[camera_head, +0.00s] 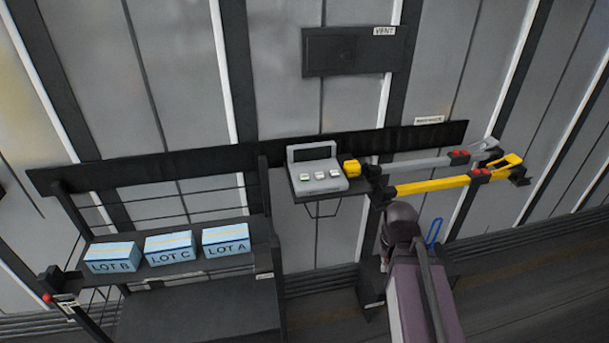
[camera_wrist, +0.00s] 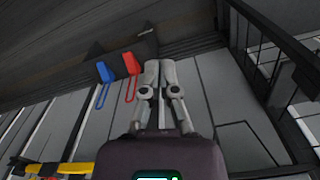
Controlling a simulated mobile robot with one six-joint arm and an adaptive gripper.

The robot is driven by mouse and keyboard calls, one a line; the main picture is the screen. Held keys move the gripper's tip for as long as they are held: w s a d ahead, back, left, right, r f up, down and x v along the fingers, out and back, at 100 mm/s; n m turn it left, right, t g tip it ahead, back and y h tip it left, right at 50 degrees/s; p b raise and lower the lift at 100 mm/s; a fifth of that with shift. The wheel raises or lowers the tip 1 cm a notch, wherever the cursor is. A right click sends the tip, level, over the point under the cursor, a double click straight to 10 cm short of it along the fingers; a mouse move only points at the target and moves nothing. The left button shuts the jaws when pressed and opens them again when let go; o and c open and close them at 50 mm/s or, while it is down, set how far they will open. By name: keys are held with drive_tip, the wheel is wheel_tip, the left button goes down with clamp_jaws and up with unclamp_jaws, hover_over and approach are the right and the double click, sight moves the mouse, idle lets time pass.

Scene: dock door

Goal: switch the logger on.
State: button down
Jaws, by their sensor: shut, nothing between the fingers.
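A grey console (camera_head: 320,187) with a sloping top sits on a small bracket shelf on the wall, in the middle of the head view. In the head view my arm rises at the lower right, below and right of the console, and the fingertips cannot be made out. The console is not visible in the wrist view.
A yellow bar (camera_head: 430,185) and grey bar (camera_head: 420,165) jut out right. Boxes LOT B (camera_head: 112,258), LOT C (camera_head: 170,248) and LOT A (camera_head: 226,240) stand left.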

wheel_tip(320, 180, up, 21)
drive_tip(key=n+t+h+p, duration=0.3)
drive_tip(key=t+h+p, duration=0.35)
drive_tip(key=p, duration=0.95)
hover_over(304, 177)
drive_tip(key=t+y, duration=0.1)
drive_tip(key=y, duration=0.1)
drive_tip(key=shift+r, duration=0.1)
drive_tip(key=shift+f+b, duration=0.2)
drive_tip(key=shift+b, duration=0.2)
wheel_tip(304, 177, down, 8)
drive_tip(key=b, duration=0.8)
drive_tip(key=shift+f, duration=0.2)
